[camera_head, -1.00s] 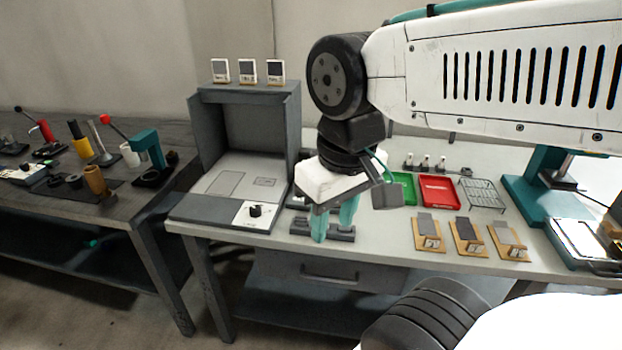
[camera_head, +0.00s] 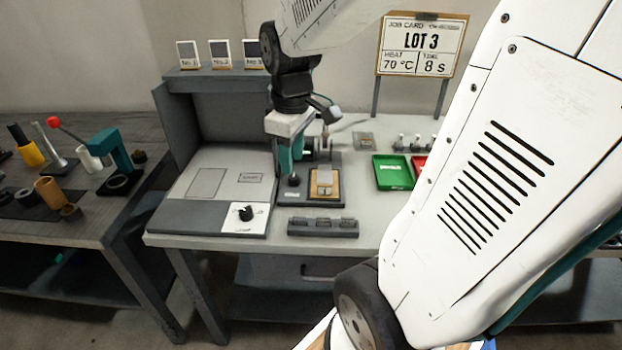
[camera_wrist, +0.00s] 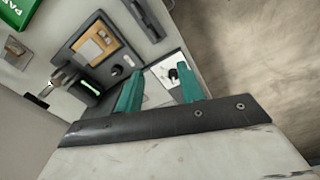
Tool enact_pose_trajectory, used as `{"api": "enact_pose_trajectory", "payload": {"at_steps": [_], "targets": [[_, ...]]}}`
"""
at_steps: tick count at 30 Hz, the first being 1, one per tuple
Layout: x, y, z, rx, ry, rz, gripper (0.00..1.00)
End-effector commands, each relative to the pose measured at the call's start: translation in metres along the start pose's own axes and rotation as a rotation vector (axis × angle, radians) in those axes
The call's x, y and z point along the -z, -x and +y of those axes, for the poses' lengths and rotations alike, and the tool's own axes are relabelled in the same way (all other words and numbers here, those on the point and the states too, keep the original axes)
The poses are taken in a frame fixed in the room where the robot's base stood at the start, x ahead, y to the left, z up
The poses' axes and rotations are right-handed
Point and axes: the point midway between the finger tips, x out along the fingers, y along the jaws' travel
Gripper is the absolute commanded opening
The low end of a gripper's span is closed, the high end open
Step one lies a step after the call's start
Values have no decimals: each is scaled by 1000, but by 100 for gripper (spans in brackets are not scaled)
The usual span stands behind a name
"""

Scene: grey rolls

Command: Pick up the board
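A tan board (camera_head: 324,184) with a grey piece on it lies on a dark fixture (camera_head: 297,198) on the grey worktable. The board also shows in the wrist view (camera_wrist: 88,50), at the upper left. My gripper (camera_head: 290,162) is at the left of the board, above the left part of the fixture, with its teal fingers pointing down. In the wrist view the two fingers (camera_wrist: 160,80) stand apart with nothing between them. The gripper does not touch the board. Part of the fixture's back is hidden behind the gripper.
A grey open-fronted machine (camera_head: 216,190) with a knob stands left of the fixture. A low dark block (camera_head: 323,228) lies in front. A green tray (camera_head: 393,172) and a red tray (camera_head: 419,165) are to the right. A job card (camera_head: 422,45) reads LOT 3, 70 °C, 8 s.

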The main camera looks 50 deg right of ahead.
Motion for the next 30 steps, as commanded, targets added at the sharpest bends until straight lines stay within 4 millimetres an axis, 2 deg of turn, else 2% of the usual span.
{"api": "enact_pose_trajectory", "payload": {"at_steps": [1,6,12,18,30], "targets": [[1,-13,20,9,27,-13,38],[0,-55,80,25,159,-27,38],[-12,-98,130,38,282,-34,38],[-19,-119,150,44,340,-34,38],[-21,-166,146,46,348,-35,38]]}}
